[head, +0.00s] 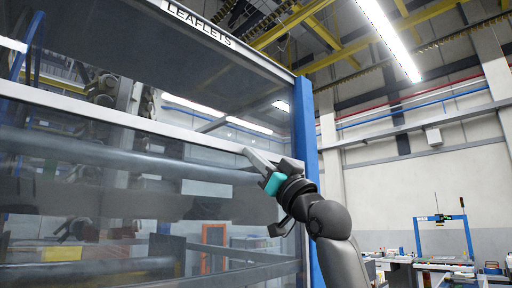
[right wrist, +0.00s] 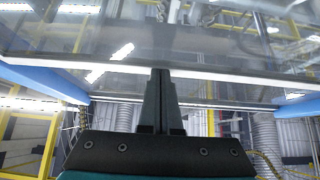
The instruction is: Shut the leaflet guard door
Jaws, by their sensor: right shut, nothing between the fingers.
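The leaflet guard door (head: 120,160) is a large tinted see-through panel under the "LEAFLETS" sign (head: 196,22) in the head view. A pale bar (head: 110,114) runs along its upper edge, with a gap-like band between it and the header. My right gripper (head: 251,156) is at the right end of this bar, close to the blue post. Its fingers are shut with nothing between them. In the right wrist view the closed fingertips (right wrist: 160,73) overlap the pale bar (right wrist: 230,75); I cannot tell whether they touch it. My left gripper is not in view.
A blue post (head: 305,150) stands at the machine's right edge, close beside my right arm. Rollers and machinery show through the panel. A workbench with a blue frame (head: 443,240) stands far off to the right. Open room lies between.

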